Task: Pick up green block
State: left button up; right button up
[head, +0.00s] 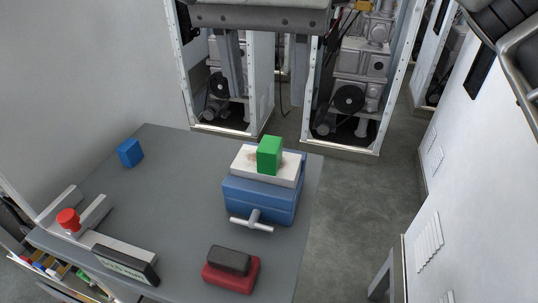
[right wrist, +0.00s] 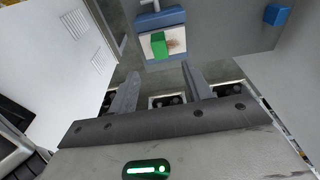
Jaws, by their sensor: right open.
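The green block (head: 269,155) stands upright on the white top plate (head: 243,163) of a blue box-like fixture (head: 262,200) on the grey table. It also shows in the right wrist view (right wrist: 158,45), just beyond the fingertips and roughly between their lines. My right gripper (head: 265,97) is open and empty, behind the block at the top of the head view, with its two fingers spread apart. It also shows in the right wrist view (right wrist: 160,70). Nothing touches the block except the plate under it. My left gripper is not in view.
A blue block (head: 130,152) lies at the table's far left. A red and black object (head: 231,268) sits at the front. A grey bracket with a red knob (head: 68,219) stands at the left. The table's middle (head: 170,200) is clear. A white wall panel (head: 480,190) is at the right.

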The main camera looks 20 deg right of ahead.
aim_at(270, 144)
jog(key=f, duration=0.7)
jog(key=w+d+f, duration=0.1)
jog(key=f, duration=0.2)
jog(key=shift+w+f, duration=0.1)
jog(key=shift+f, duration=0.15)
grip_shut()
